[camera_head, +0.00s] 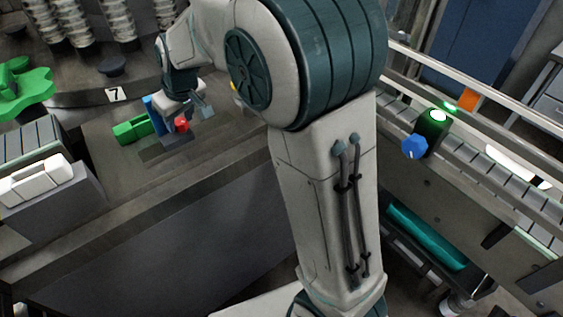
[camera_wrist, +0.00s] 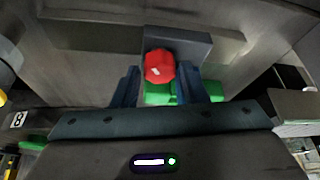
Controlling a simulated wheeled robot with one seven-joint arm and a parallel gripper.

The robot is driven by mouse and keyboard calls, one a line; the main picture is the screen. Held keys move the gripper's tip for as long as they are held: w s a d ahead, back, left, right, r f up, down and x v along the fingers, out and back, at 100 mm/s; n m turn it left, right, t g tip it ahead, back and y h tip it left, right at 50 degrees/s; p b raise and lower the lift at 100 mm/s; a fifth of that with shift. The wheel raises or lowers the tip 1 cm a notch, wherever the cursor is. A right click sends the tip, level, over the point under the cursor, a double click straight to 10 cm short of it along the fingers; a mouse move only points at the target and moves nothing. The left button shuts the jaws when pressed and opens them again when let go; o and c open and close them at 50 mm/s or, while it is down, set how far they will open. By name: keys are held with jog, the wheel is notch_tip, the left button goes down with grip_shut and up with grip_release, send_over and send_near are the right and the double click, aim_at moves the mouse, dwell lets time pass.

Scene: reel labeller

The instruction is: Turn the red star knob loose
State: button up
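The red star knob (camera_wrist: 160,66) sits in front of a grey block in the wrist view, with a small light mark on its face. It also shows as a small red spot (camera_head: 181,124) below my gripper in the head view. My gripper (camera_wrist: 160,76) is open, with one dark blue finger on each side of the knob. Gaps show between the knob and both fingers. In the head view my gripper (camera_head: 183,108) is small and partly hidden by its own wrist, so its depth relative to the knob is hard to tell.
A green block (camera_head: 133,130) lies just left of the knob. A blue knob (camera_head: 414,147) is beside the conveyor at right. The grey deck around the red knob has free room.

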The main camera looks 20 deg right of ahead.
jog(key=m+p, duration=0.2)
jog(key=shift+s+a+r+m+h, duration=0.1)
jog(key=shift+a+r+m+h, duration=0.05)
jog(key=shift+m+h, duration=0.2)
jog(key=shift+r, duration=0.35)
jog(key=s+d+b+v, duration=0.1)
jog(key=b+v, duration=0.1)
jog(key=v, duration=1.1)
jog(key=s+d+f+m, duration=0.1)
jog(key=s+d+f, duration=0.4)
jog(key=s, duration=0.5)
jog(key=s+d+f+m+h, duration=0.1)
jog(key=s+d+f+m, duration=0.1)
jog(key=s+d+f, duration=0.4)
jog(key=shift+s+d+g+p, duration=0.35)
jog(key=shift+s+d, duration=0.85)
jog(key=shift+s, duration=0.95)
jog(key=shift+h, duration=0.25)
